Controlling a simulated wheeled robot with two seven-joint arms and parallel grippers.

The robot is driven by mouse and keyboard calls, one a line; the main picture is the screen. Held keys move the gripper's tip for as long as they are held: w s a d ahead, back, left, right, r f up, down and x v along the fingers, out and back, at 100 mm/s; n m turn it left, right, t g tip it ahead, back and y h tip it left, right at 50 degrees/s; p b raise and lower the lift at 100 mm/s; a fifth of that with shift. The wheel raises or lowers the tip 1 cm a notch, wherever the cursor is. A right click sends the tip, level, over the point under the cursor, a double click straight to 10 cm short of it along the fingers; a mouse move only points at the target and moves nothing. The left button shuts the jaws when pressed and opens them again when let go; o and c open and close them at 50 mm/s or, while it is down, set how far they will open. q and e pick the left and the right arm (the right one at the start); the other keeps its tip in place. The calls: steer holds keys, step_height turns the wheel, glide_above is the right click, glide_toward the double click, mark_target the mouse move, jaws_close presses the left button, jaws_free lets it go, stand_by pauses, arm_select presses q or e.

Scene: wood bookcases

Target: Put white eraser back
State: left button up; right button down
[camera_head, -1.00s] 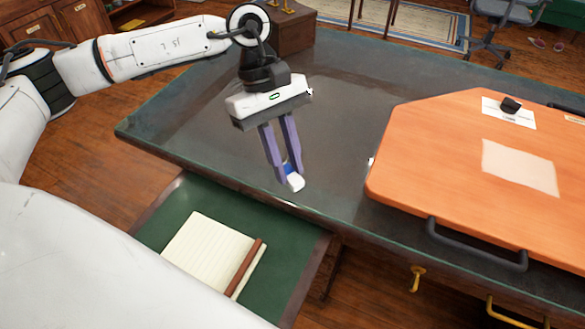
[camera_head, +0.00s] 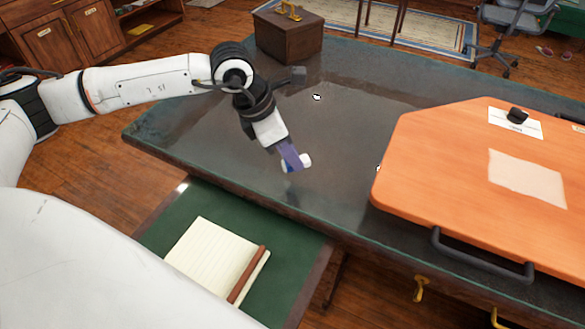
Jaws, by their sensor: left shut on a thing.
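A small white eraser with a blue sleeve (camera_head: 305,160) is at the fingertips of my left gripper (camera_head: 294,161), above or on the dark table near its front edge; I cannot tell whether it touches the top. The left gripper is shut on the eraser, and its purple fingers hide part of it. An open drawer with a green lining (camera_head: 193,207) sits below the front edge, holding a cream notepad (camera_head: 215,258) and a brown stick-like object (camera_head: 248,272). My right gripper is not in view.
An orange tray-like board (camera_head: 440,160) with a dark handle (camera_head: 482,254) covers the table's right side. A wooden box (camera_head: 287,38) with a brass handle stands at the back. The dark tabletop (camera_head: 345,125) is mostly clear between them.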

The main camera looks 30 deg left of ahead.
mark_target(292, 169)
arm_select(q)
steer(key=shift+f, duration=2.25)
steer(key=shift+f, duration=0.25)
steer(key=o, duration=0.9)
steer(key=shift+r, duration=0.1)
steer(key=shift+r, duration=0.3)
steer(key=v, duration=1.1)
steer(key=shift+s+a+r, duration=0.15)
steer(key=shift+r, duration=0.15)
